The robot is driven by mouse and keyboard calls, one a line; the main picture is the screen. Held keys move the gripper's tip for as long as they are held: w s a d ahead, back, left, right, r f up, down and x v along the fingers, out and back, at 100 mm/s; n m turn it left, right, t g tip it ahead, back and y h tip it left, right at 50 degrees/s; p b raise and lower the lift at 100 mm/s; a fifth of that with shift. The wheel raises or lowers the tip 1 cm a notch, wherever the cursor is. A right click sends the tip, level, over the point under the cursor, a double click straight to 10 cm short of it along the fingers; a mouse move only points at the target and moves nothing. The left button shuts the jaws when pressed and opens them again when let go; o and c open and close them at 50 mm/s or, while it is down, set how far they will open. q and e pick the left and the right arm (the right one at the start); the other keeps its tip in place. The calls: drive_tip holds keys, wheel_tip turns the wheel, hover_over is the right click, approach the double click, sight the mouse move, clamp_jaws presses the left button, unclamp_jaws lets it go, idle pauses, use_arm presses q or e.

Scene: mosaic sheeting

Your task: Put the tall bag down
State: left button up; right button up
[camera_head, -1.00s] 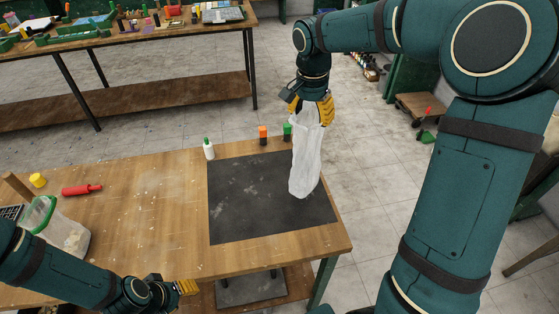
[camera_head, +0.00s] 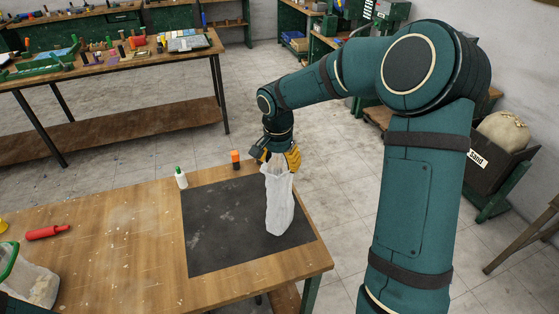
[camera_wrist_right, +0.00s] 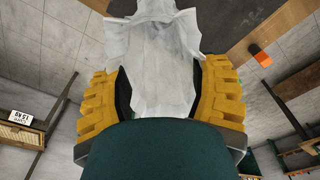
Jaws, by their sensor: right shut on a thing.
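The tall bag (camera_head: 279,205) is white, crumpled and partly see-through. It hangs upright below my right gripper (camera_head: 280,160), with its lower end over the right part of the dark mat (camera_head: 215,240). I cannot tell whether its bottom touches the mat. The right gripper is shut on the bag's top. In the right wrist view, the bag (camera_wrist_right: 160,65) runs between the two yellow fingers. My left gripper is not in view.
A white bottle with a green cap (camera_head: 181,178) and an orange-topped container (camera_head: 235,159) stand by the mat's far edge. A red-handled tool (camera_head: 47,232) and a clear container (camera_head: 35,280) are at the left of the wooden table (camera_head: 120,240). The mat's left part is clear.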

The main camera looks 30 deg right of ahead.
drive_tip(key=o, duration=1.3)
drive_tip(key=shift+f, duration=0.1)
drive_tip(key=shift+o, duration=0.2)
drive_tip(key=shift+r, duration=0.4)
wheel_tip(320, 180, up, 12)
drive_tip(key=shift+s+a+f+p, duration=0.25)
drive_tip(key=shift+a+p, duration=0.1)
drive_tip(key=shift+f, duration=0.1)
